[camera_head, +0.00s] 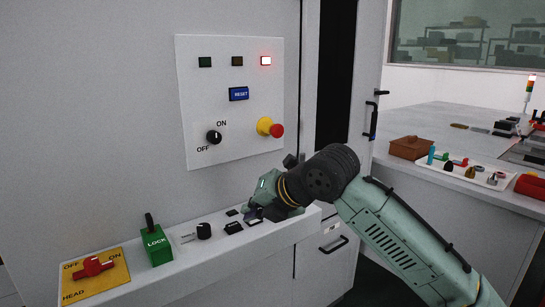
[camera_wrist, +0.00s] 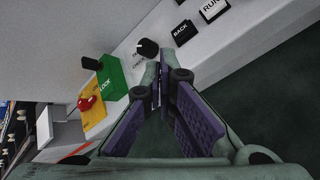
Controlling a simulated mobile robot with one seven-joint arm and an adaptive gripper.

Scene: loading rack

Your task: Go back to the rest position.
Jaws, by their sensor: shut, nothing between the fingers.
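My gripper (camera_wrist: 158,88) is shut and empty. In the head view my gripper (camera_head: 256,209) is low over the right part of the white control ledge (camera_head: 215,242), near several black buttons. In the wrist view its purple finger pads fill the middle, with the ledge (camera_wrist: 205,62) beyond them. I cannot tell whether the fingertips touch the ledge. My green arm (camera_head: 400,240) reaches in from the lower right of the head view.
The ledge carries a black knob (camera_head: 203,231), a green LOCK switch (camera_head: 157,240) and a red handle (camera_head: 92,266) on a yellow plate. The panel above has a lit red lamp (camera_head: 266,61) and a red button (camera_head: 277,130). A worktable (camera_head: 450,130) stands right.

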